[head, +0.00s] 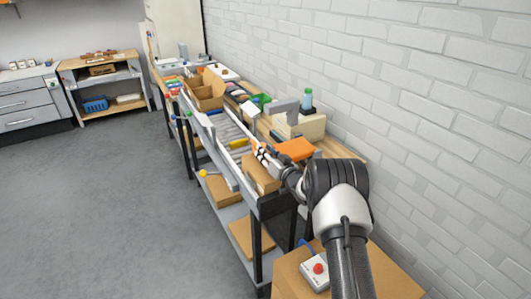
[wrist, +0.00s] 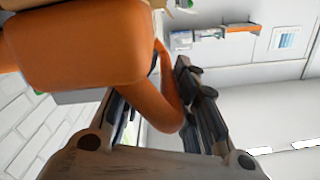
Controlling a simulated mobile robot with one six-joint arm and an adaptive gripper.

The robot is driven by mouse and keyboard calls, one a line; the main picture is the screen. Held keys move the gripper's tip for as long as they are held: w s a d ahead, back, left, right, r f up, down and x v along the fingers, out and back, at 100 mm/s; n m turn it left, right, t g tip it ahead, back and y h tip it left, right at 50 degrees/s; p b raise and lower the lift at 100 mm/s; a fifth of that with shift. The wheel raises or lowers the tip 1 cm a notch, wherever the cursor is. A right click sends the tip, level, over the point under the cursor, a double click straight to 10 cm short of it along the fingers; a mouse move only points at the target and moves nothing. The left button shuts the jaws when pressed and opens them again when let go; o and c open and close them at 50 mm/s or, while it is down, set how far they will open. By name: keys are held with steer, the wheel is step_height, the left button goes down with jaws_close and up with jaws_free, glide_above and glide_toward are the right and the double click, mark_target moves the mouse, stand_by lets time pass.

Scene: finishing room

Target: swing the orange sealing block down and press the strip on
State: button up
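An orange block (head: 295,149) sits near the close end of the long bench, beside a beige machine body (head: 303,126). In the wrist view the orange block (wrist: 85,45) fills the upper left, and a curved orange bar (wrist: 168,95) runs down from it between my fingers. I cannot make out a strip.
A cardboard carton (head: 261,176) stands at the bench's near end, beside a roller track (head: 228,130). A white brick wall (head: 420,90) bounds the right; grey floor (head: 110,190) is clear at left.

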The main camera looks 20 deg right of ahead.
steer(key=shift+s+a+r, duration=0.1)
steer(key=shift+a+r, duration=0.1)
steer(key=shift+a, duration=0.35)
steer(key=v, duration=1.2)
steer(key=shift+d, duration=0.2)
step_height(320, 180, up, 8)
steer(key=s+g+h, duration=0.1)
steer(key=g+h, duration=0.1)
steer(key=h, duration=0.1)
steer(key=s+a+r+g+h, duration=0.35)
steer(key=s+r, duration=0.45)
steer(key=s, duration=0.4)
steer(key=s+a+f+g, duration=0.1)
steer(key=s+a+g, duration=0.1)
steer(key=s, duration=0.9)
steer(key=s+a+f+g+y, duration=0.1)
steer(key=s+a+g, duration=0.1)
steer(key=s, duration=0.9)
steer(key=s+a+n+g+y, duration=0.1)
steer(key=s+a+g, duration=0.2)
steer(key=s, duration=0.8)
steer(key=shift+a+f, duration=0.4)
steer(key=shift+a, duration=0.45)
